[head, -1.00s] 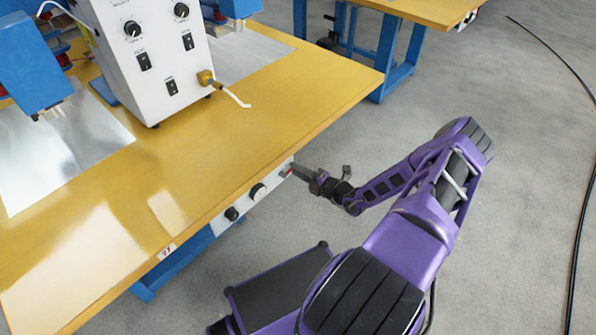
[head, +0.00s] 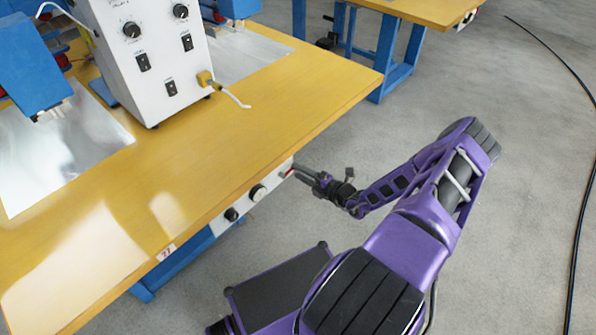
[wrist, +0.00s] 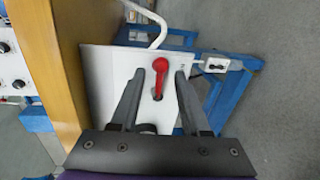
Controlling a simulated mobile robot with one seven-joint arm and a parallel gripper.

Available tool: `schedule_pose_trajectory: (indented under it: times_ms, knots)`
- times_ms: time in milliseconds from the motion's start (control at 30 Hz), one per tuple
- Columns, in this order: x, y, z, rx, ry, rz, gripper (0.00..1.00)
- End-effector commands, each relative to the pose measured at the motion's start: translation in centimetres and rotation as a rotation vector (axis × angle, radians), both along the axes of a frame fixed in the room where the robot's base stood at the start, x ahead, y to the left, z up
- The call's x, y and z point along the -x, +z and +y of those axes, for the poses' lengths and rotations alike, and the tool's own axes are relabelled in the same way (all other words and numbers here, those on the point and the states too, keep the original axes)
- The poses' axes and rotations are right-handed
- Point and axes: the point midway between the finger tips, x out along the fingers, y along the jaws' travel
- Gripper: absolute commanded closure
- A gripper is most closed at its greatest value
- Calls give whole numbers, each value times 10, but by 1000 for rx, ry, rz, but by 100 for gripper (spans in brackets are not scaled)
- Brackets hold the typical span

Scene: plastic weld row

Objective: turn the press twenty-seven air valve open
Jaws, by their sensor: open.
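The air valve shows as a red lever handle (wrist: 160,78) on a white plate in the wrist view. Its round end is at the top and the lever points down in the picture. In the head view only a small red bit (head: 289,172) shows under the bench edge. My gripper (wrist: 159,74) is open, with one dark finger on each side of the lever. Gaps show between both fingers and the lever. My gripper also shows in the head view (head: 306,173), beside the panel at the bench's front edge.
The yellow bench (head: 230,140) overhangs close to my gripper and carries a white control box (head: 155,60). A knobbed panel (head: 245,200) sits under its edge. A white hose (wrist: 148,18) rises above the valve. Clear grey floor (head: 500,110) lies right; a black cable crosses it.

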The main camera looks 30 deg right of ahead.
Motion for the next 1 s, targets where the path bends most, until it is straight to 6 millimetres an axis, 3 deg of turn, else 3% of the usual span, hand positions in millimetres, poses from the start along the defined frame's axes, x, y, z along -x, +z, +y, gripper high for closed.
schedule_pose_trajectory:
  times_ms: [400, 600, 800, 1000]
  knots:
    - [92, 20, -34, 1, -4, 4, 54]
    - [128, 28, -46, 1, -3, 3, 54]
    - [146, 31, -52, 0, -2, 2, 54]
    - [149, 31, -53, 0, -1, 2, 54]
